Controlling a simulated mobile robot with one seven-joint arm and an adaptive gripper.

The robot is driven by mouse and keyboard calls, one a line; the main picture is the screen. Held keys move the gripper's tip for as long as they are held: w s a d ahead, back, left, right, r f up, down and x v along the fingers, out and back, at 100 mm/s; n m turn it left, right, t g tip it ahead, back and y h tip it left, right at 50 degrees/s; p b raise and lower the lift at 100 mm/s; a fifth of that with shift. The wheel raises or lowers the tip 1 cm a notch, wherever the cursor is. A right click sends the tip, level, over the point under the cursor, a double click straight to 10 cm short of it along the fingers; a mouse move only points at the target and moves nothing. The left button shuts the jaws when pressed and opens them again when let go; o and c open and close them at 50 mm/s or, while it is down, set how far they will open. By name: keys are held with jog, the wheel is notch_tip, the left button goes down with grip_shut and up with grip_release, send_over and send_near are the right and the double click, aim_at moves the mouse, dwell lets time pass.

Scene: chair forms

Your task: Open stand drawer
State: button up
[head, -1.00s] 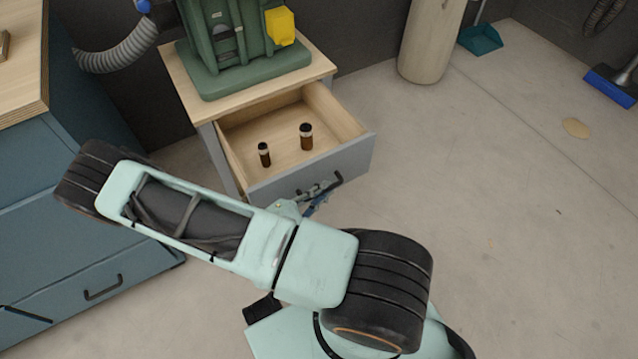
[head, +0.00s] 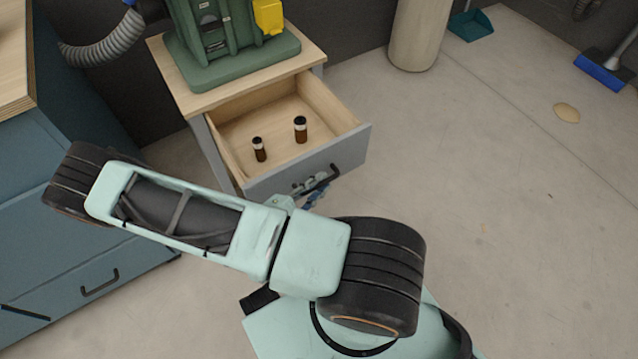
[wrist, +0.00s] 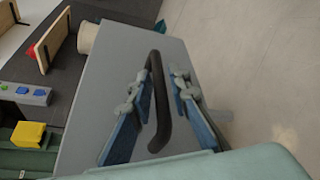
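The stand (head: 190,103) is a small cabinet with a wooden top and grey sides. Its drawer (head: 345,150) is pulled well out, and two small brown bottles (head: 300,129) stand upright inside it. The drawer front carries a dark bar handle (head: 328,177); in the wrist view the handle (wrist: 157,90) runs between the two blue fingers of my gripper (wrist: 163,98). The fingers are apart on either side of the bar, with gaps showing. In the head view my arm hides most of the gripper.
A green machine (head: 235,60) with a yellow box stands on the stand. A blue cabinet (head: 70,215) is at the left. A beige cylinder (head: 418,35), a teal dustpan (head: 470,25) and a blue broom (head: 603,72) are at the back. The floor at right is mostly clear.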

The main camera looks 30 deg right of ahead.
jog(key=v, duration=0.7)
jog(key=shift+s+a+r, duration=0.1)
jog(key=shift+a, duration=0.1)
dwell(0.4)
